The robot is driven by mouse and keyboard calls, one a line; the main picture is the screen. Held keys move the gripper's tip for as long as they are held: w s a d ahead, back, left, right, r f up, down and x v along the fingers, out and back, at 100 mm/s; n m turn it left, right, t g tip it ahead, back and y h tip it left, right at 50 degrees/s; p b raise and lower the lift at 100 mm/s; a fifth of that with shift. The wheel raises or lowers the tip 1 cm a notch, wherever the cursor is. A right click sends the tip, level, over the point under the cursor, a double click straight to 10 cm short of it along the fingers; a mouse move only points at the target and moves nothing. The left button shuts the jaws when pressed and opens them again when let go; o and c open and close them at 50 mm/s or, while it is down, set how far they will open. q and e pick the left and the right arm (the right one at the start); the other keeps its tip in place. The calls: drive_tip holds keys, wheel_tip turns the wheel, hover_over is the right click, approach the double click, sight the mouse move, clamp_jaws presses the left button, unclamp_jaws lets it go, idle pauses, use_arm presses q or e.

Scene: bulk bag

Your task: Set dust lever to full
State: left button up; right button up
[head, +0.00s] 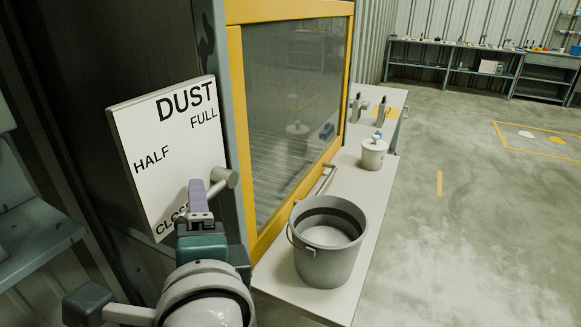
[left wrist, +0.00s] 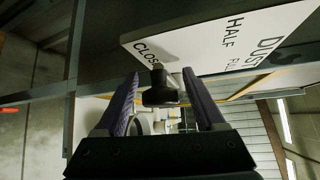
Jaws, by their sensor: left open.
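The white dust sign (head: 180,150) stands at the left in the head view, marked DUST, FULL, HALF and a partly hidden CLOSE. It shows sideways in the left wrist view (left wrist: 205,40). The dust lever (head: 225,179) shows a grey rounded end beside the sign's lower right edge. In the left wrist view a dark lever knob (left wrist: 160,96) sits between the two fingers, near the word CLOSE. My left gripper (head: 201,197) is open around the lever, with visible gaps beside the knob in the wrist view (left wrist: 160,78). My right gripper is not in view.
A yellow-framed window (head: 238,130) is right of the sign. A white shelf (head: 375,205) below it bears a grey bucket (head: 325,265) and a lidded white pot (head: 373,156). Open floor (head: 470,250) lies to the right; a workbench (head: 450,45) stands at the back.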

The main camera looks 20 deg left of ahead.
use_arm(q)
drive_tip(key=shift+w, duration=0.1)
drive_tip(key=shift+f, duration=0.1)
clamp_jaws()
idle(0.5)
drive_tip(key=shift+f, duration=0.15)
idle(0.7)
